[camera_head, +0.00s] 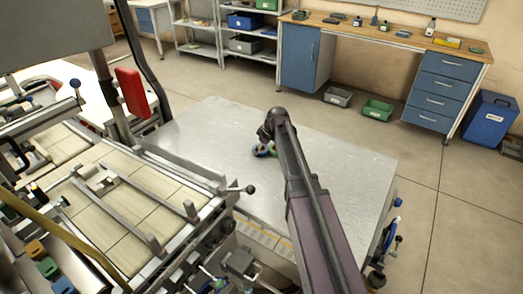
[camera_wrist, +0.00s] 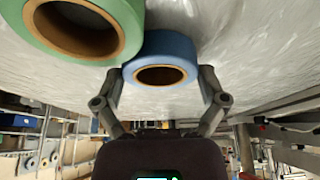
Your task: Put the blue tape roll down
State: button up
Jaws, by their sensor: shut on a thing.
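The blue tape roll (camera_wrist: 160,45) sits between the two fingers of my gripper (camera_wrist: 162,75) in the wrist view, with its brown core facing the camera. My gripper is shut on it, one finger on each side. A larger green tape roll (camera_wrist: 128,15) is right beside it on the left, very close or touching. The grey metal tabletop (camera_wrist: 240,35) is behind both rolls; I cannot tell whether the blue roll touches it. In the head view my arm reaches over the table (camera_head: 345,160), and the small coloured rolls (camera_head: 262,151) show partly behind my gripper (camera_head: 268,140).
Much of the tabletop is bare, to the right and the left of my arm. A machine with a tiled bed and metal rails (camera_head: 120,200) stands against the table's left side. A workbench (camera_head: 390,35), shelves and a blue bin (camera_head: 490,118) are farther back.

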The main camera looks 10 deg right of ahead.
jog(key=shift+r, duration=0.15)
notch_tip(320, 180, up, 3)
jog(key=p, duration=0.3)
jog(key=s, duration=0.5)
jog(key=s+r+p, duration=0.1)
jog(key=s, duration=0.4)
jog(key=s+p, duration=0.1)
jog(key=s, duration=0.4)
jog(key=shift+s+a+r, duration=0.1)
jog(key=shift+r, duration=0.2)
jog(key=shift+s, duration=0.4)
jog(key=shift+s, duration=0.1)
